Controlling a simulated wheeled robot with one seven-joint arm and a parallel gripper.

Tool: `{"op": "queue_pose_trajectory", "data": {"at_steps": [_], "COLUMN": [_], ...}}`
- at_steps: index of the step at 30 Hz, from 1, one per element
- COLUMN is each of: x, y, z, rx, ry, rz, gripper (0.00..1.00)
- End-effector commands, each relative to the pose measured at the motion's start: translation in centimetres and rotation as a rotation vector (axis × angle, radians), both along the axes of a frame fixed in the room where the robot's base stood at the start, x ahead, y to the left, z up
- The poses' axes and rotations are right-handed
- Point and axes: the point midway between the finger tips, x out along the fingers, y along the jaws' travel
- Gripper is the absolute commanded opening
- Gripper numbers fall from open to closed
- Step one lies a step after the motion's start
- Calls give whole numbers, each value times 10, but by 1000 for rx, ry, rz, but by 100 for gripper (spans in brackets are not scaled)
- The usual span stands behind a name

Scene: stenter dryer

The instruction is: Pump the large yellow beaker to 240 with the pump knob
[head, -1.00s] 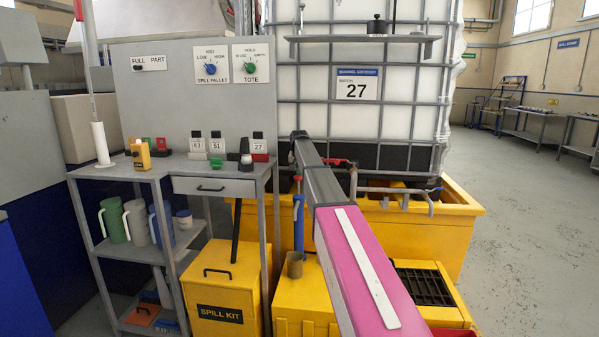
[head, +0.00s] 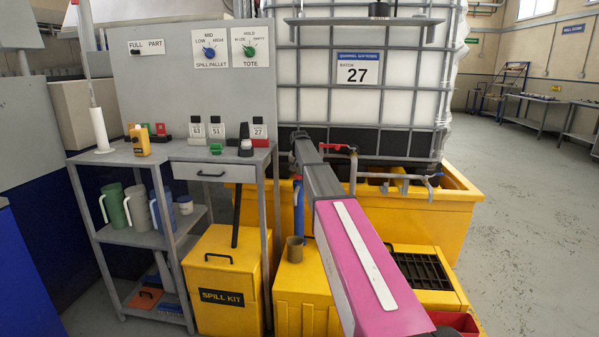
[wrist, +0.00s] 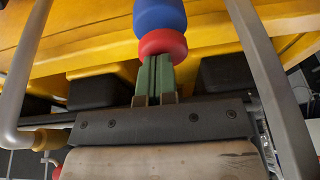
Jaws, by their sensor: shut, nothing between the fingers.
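A slim blue pump (head: 298,207) stands upright before the tote in the head view. The wrist view shows its blue body (wrist: 160,15) and red knob (wrist: 162,45). My gripper (wrist: 157,62) has green fingers closed together, tips right at the red knob, with nothing between them; I cannot tell whether they touch it. In the head view my arm hides the gripper. A dull olive-brown beaker (head: 294,249) stands below the pump on a yellow box. I see no clearly yellow large beaker, and no fill level can be read.
A grey bench (head: 160,155) with labelled items stands at left, above a yellow spill kit box (head: 221,270). The white tote (head: 300,80) sits over a yellow spill pallet (head: 430,215). Grey pipes with a red valve handle (head: 338,147) run beside the pump.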

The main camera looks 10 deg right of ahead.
Motion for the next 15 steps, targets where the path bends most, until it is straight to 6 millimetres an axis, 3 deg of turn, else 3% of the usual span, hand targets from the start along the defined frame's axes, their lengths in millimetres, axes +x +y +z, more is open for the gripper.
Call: {"op": "queue_pose_trajectory", "data": {"at_steps": [6, 15], "x": [-2, -21], "y": [-5, 0], "z": [36, 95], "rx": [-1, -1], "ry": [-2, -3], "rz": [1, 1], "gripper": [0, 0]}}
